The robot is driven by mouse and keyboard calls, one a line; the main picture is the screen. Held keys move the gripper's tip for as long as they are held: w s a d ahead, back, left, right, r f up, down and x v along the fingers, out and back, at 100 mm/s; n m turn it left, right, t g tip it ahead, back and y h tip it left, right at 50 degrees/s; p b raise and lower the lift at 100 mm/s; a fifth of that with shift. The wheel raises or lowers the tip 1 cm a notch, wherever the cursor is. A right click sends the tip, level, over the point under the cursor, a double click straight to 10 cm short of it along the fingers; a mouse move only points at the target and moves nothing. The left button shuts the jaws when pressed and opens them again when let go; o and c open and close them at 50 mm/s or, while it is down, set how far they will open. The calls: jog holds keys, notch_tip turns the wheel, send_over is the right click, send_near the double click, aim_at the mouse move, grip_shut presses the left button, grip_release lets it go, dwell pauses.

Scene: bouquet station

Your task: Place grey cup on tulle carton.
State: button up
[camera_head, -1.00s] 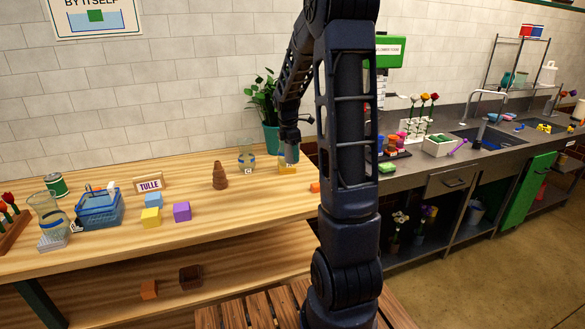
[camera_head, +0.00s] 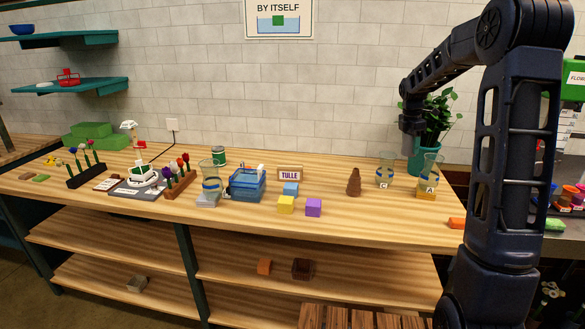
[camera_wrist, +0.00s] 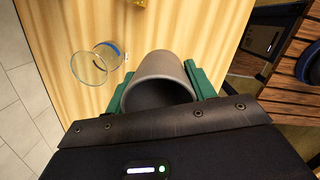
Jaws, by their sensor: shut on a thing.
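My gripper (camera_wrist: 158,92) is shut on the grey cup (camera_wrist: 165,72), with a green finger on each side of it in the wrist view. The cup's open mouth faces the wrist camera. In the head view my gripper (camera_head: 411,132) is up against the wall background, above the glasses at the right end of the bench; its fingers are too small to make out there. The thing labelled TULLE (camera_head: 289,174) stands mid-bench, well left of my gripper. It looks like a small upright wood-edged box or sign; its top is hard to see.
A brown cone-like piece (camera_head: 354,182), glass C (camera_head: 385,172) and glass A (camera_head: 428,175) stand rightward. A blue basket (camera_head: 247,186) stands left.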

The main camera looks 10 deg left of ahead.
jog(key=w+a+r+n, duration=0.2)
jog(key=w+a+n, duration=0.1)
jog(key=w+a, duration=0.55)
jog(key=r+n+t+y, duration=0.1)
jog(key=r+n+y, duration=0.1)
jog(key=n, duration=0.9)
send_over(290, 165)
jog(key=s, duration=0.1)
notch_tip(290, 165, down, 20)
jog(key=shift+d+r, duration=0.1)
jog(key=shift+r, duration=0.1)
jog(key=shift+f, duration=0.1)
jog(key=o, duration=1)
jog(key=shift+o, duration=0.2)
notch_tip(290, 165, up, 12)
jog(key=s, duration=0.1)
jog(key=shift+s, duration=0.25)
